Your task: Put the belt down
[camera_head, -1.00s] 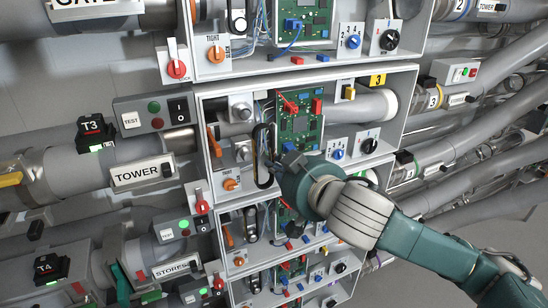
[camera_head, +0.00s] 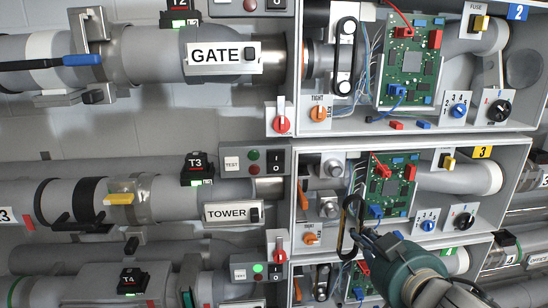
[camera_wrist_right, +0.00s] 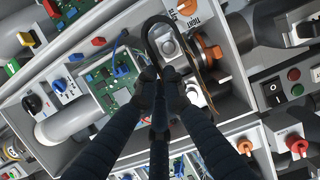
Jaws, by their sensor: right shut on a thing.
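The belt (camera_head: 342,240) is a thin black loop, upright in front of the unit marked 3. In the right wrist view, the belt (camera_wrist_right: 152,30) curves up from between the closed fingertips (camera_wrist_right: 160,84). Two grey pulleys, the upper (camera_head: 333,168) and the lower (camera_head: 328,207), sit bare inside this unit, just left of the belt. I cannot tell whether the belt touches anything else. My left gripper is not in view.
The unit above, marked 2, has a black belt (camera_head: 345,57) around its two pulleys. Unit 3's circuit board (camera_head: 385,190), orange knob (camera_head: 311,239) and side wall (camera_head: 297,190) crowd the space. The lower unit lies partly behind my right arm.

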